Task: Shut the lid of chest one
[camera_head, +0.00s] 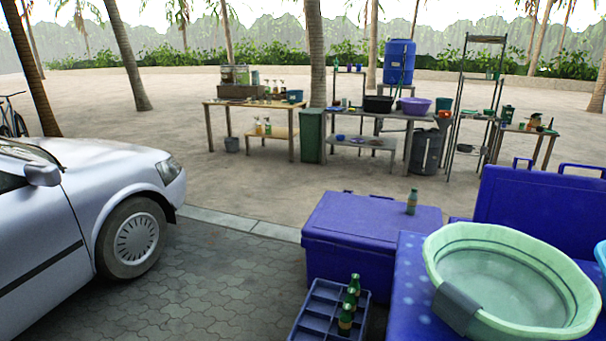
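Two blue chests are in view, and I cannot tell by any label which is chest one. A blue chest (348,262) stands at the centre front with its lid (365,212) lying flat and looking shut. A small green bottle (411,202) stands upright on that lid. At the right, a blue lid or panel (540,213) with handles stands raised; the chest body under it is mostly hidden behind a green basin (508,280). Neither of my grippers is in view.
A blue crate (318,308) with several green bottles stands in front of the centre chest. The basin rests on a spotted blue surface (412,300). A silver car (75,225) is at the left. Paving (200,290) between is clear. Cluttered tables stand behind.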

